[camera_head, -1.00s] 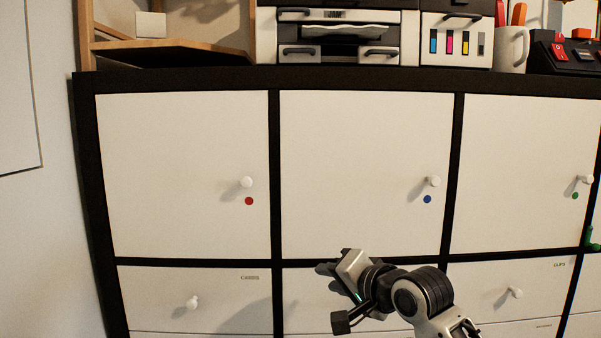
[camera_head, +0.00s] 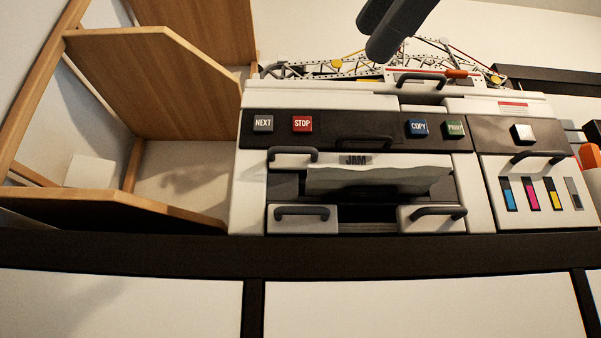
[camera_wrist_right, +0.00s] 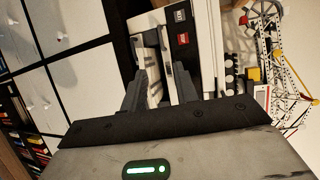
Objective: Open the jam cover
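The printer (camera_head: 262,185) stands on a dark shelf top. The jam cover (camera_head: 326,160) is a narrow light panel at its front with a dark JAM label and a dark handle (camera_head: 293,153) at the left. Under it is a dark opening with a wrinkled grey sheet (camera_head: 380,180). My right gripper (camera_head: 385,40) hangs above the printer at the top edge of the head view, apart from the cover. In the right wrist view its two fingers (camera_wrist_right: 158,88) are spread and empty, with part of the printer front behind them. My left gripper is not in view.
Buttons (camera_head: 303,124) line the upper front. Two small drawers (camera_head: 300,220) with handles sit below the opening. A truss model (camera_head: 340,66) stands behind the printer top. A wooden shelf unit (camera_head: 150,70) is close at the left; ink slots (camera_head: 530,193) are at the right.

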